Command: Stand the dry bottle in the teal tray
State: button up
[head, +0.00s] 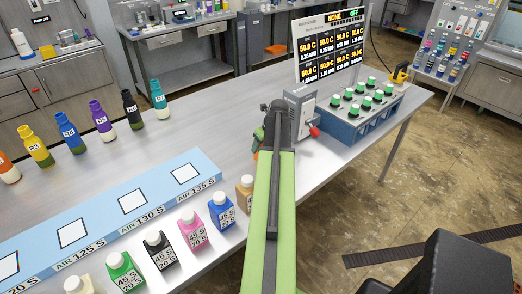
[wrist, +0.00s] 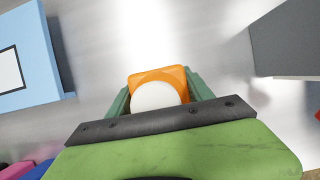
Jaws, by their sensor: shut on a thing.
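My gripper (wrist: 160,92) is shut on an orange bottle (wrist: 158,73) with a white cap, one teal finger on each side of it in the wrist view. In the head view my arm hides most of the gripper; a bit of the orange bottle (head: 255,154) shows at its left, over the table. I cannot tell whether the bottle touches the table. No marking shows whether it is the dry one. I cannot make out a teal tray in either view.
A light-blue board (head: 100,225) with white squares lies at left, with several capped square bottles (head: 193,229) before it. Several coloured bottles (head: 101,121) stand behind. A grey box (head: 300,108) and a blue rack (head: 350,118) with green-topped items stand at right. Bare table lies between.

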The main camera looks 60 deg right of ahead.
jog(key=shift+f, duration=0.15)
jog(key=o, duration=1.5)
jog(key=p+v, duration=0.3)
jog(key=v, duration=0.1)
jog(key=p+v, duration=0.3)
jog(key=p, duration=0.1)
jog(key=p+v, duration=0.3)
jog(key=v, duration=0.1)
jog(key=shift+w+r+p, duration=0.15)
jog(key=shift+r+p, duration=0.15)
jog(key=shift+r, duration=0.15)
jog(key=shift+s+a+r+p, duration=0.1)
jog(key=shift+s+r+p, duration=0.15)
jog(key=shift+r+p, duration=0.05)
